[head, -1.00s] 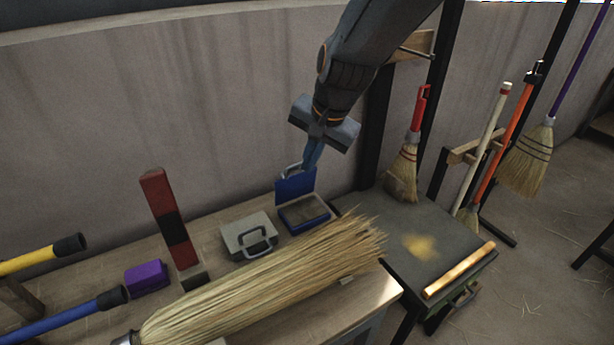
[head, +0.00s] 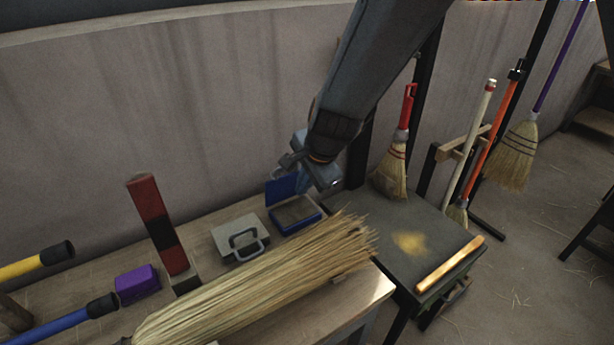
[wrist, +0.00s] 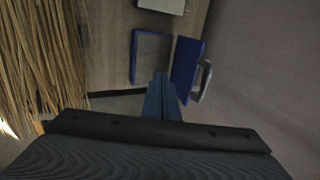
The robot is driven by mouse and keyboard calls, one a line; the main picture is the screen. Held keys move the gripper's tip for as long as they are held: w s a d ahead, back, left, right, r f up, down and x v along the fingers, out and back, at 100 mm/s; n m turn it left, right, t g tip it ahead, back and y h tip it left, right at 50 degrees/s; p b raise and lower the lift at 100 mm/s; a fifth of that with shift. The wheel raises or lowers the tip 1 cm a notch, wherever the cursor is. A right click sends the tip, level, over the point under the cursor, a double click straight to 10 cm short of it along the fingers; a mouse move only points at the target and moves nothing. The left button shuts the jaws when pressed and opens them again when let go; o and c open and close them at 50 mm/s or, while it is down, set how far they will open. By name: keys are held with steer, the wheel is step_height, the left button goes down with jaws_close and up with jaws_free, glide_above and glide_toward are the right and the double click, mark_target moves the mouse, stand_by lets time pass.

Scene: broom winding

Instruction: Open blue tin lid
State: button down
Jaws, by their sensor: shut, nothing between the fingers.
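The blue tin (head: 297,216) stands at the back of the bench with its lid (head: 281,189) raised upright at the rear. Its inside shows brownish. In the wrist view the tin (wrist: 135,57) lies to the left of the lid (wrist: 186,68), and a grey handle (wrist: 203,80) sticks out from the lid's outer face. My gripper (wrist: 161,76) is shut and empty, its fingertips beside the gap between tin and lid. In the head view my gripper (head: 303,184) is just right of the lid, partly hidden by my wrist. I cannot tell whether it touches the lid.
A grey tin (head: 240,238) with a handle stands left of the blue tin. A large straw bundle (head: 260,275) lies along the front. A purple block (head: 138,284) and a red-black upright block (head: 158,225) are further left. A dark side table (head: 400,245) stands to the right.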

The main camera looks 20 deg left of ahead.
mark_target(283, 178)
steer(key=shift+x, duration=1.15)
steer(key=shift+w+a+r+p, duration=0.25)
steer(key=shift+w+a+p, duration=0.35)
steer(key=shift+a, duration=0.15)
steer(key=shift+w+a+r+p, duration=0.3)
steer(key=shift+w+a+p, duration=0.25)
steer(key=shift+a, duration=0.2)
